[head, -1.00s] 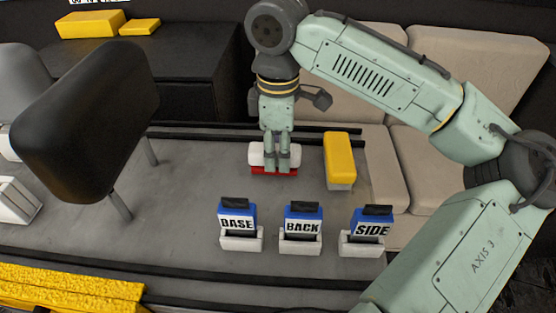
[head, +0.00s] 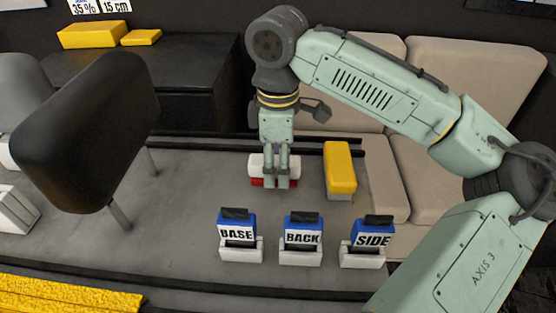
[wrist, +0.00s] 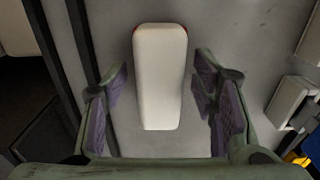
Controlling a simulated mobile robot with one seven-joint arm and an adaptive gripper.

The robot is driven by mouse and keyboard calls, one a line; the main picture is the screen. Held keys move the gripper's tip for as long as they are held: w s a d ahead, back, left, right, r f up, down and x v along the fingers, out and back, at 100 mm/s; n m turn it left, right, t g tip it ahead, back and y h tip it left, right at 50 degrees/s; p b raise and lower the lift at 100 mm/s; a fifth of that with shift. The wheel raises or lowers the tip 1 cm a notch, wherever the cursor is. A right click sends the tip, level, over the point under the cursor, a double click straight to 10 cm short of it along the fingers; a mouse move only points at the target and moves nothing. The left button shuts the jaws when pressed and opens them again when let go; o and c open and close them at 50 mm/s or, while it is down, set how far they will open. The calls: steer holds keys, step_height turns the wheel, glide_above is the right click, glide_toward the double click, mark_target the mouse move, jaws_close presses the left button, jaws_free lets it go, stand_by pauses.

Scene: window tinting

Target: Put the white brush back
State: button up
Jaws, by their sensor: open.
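The white brush (head: 258,160), a white block with red along its underside, lies on the grey table (head: 180,190). It also shows in the wrist view (wrist: 160,75), lengthwise between the fingers, with small red corners at its far end. My gripper (head: 276,184) points down at the brush, its fingers hiding part of it in the head view. In the wrist view my gripper (wrist: 163,105) is open, one finger on each side of the brush, with a gap visible on both sides.
A yellow block on a pale base (head: 340,168) stands close to the right. In front are holders with blue cards marked BASE (head: 238,250), BACK (head: 300,256) and SIDE (head: 362,257). A dark headrest (head: 90,130) stands at left. Table between headrest and brush is clear.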

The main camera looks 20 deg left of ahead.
step_height(320, 180, up, 12)
steer(key=shift+r, duration=0.2)
stand_by(0.5)
